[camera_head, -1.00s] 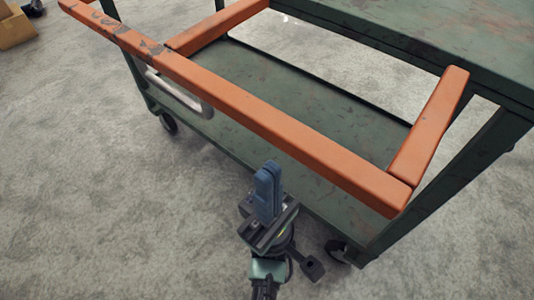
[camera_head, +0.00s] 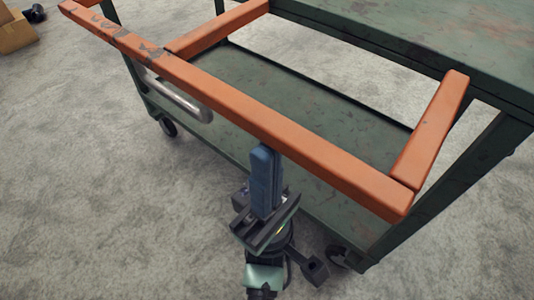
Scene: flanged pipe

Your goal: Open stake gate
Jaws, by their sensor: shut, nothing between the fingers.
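An orange gate frame (camera_head: 270,127), worn and chipped at its upper left, stands out from the side of a dark green cart (camera_head: 430,50). Its long bar runs from the upper left to the lower right, with two short side bars reaching back to the cart. A silver handle (camera_head: 178,100) sits just below the long bar on the left. My gripper (camera_head: 264,160) has its blue fingers together and empty, pointing up. The fingertips are close to the near side of the long bar. Whether they touch it I cannot tell.
The cart's lower green shelf (camera_head: 290,105) lies behind the bar. A caster wheel (camera_head: 168,127) is at the left, and another is near the lower right. Cardboard boxes (camera_head: 14,33) are at the far upper left. The grey floor at left is clear.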

